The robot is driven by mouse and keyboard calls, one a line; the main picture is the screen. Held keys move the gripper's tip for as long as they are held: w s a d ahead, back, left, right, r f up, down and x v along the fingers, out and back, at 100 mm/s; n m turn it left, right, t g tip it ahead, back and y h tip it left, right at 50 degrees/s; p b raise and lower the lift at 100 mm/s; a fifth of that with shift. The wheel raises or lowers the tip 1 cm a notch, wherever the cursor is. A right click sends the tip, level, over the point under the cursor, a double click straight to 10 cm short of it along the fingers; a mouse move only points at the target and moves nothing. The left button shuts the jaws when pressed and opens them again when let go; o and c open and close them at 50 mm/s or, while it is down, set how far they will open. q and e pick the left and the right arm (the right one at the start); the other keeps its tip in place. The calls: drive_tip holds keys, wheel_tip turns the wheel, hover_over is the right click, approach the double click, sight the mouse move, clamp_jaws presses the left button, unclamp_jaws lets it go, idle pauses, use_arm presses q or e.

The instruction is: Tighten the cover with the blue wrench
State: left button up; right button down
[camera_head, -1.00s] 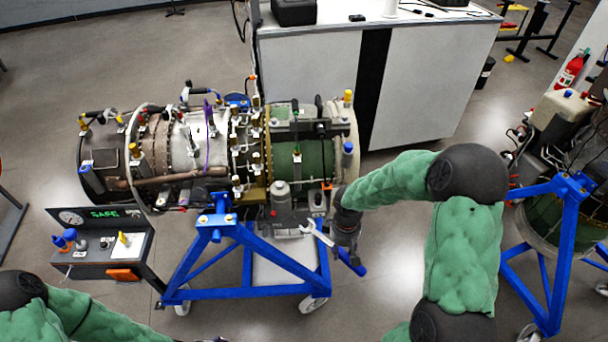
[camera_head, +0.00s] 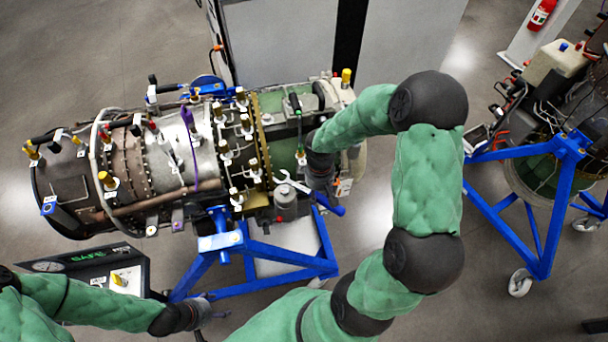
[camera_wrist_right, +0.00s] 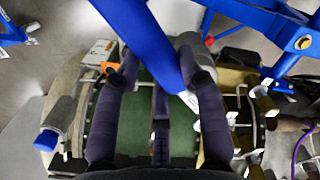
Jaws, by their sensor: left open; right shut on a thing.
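The turbine engine (camera_head: 150,155) lies on a blue wheeled stand (camera_head: 290,262). My right gripper (camera_head: 318,182) is shut on the blue wrench by its blue handle (camera_head: 331,206). The wrench's silver open end (camera_head: 290,182) points left, over or beside a grey cylindrical part (camera_head: 286,204) low on the engine's near side; I cannot tell if they touch. In the right wrist view the blue handle (camera_wrist_right: 150,42) crosses between the fingers of my right gripper (camera_wrist_right: 163,78). My left gripper (camera_head: 203,312) is open and empty in front of the stand. I cannot tell which part is the cover.
A control box (camera_head: 95,262) with a green "SAFE" display stands at the left, close to my left arm. A white cabinet (camera_head: 410,45) stands behind the engine. A second blue stand (camera_head: 548,220) with another engine is at the right. Open floor lies between the stands.

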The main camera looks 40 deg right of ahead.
drive_tip(key=shift+s, duration=0.4)
wheel_tip(320, 180, down, 4)
drive_tip(key=b, duration=0.3)
drive_tip(key=shift+w+f, duration=0.15)
drive_tip(key=shift+f, duration=0.05)
drive_tip(key=shift+r, duration=0.2)
use_arm(q)
drive_tip(key=f, duration=0.1)
drive_tip(key=s+f, duration=0.1)
drive_tip(key=f, duration=0.1)
use_arm(e)
drive_tip(key=shift+s, duration=0.25)
use_arm(q)
drive_tip(key=shift+w+f+b, duration=0.1)
drive_tip(key=shift+f+b, duration=0.05)
drive_tip(key=shift+b, duration=0.2)
use_arm(e)
drive_tip(key=shift+f, duration=0.1)
use_arm(q)
drive_tip(key=shift+f, duration=0.1)
use_arm(e)
drive_tip(key=shift+f, duration=0.1)
use_arm(q)
drive_tip(key=shift+f+b, duration=0.35)
drive_tip(key=shift+b, duration=0.05)
use_arm(e)
drive_tip(key=shift+f, duration=0.3)
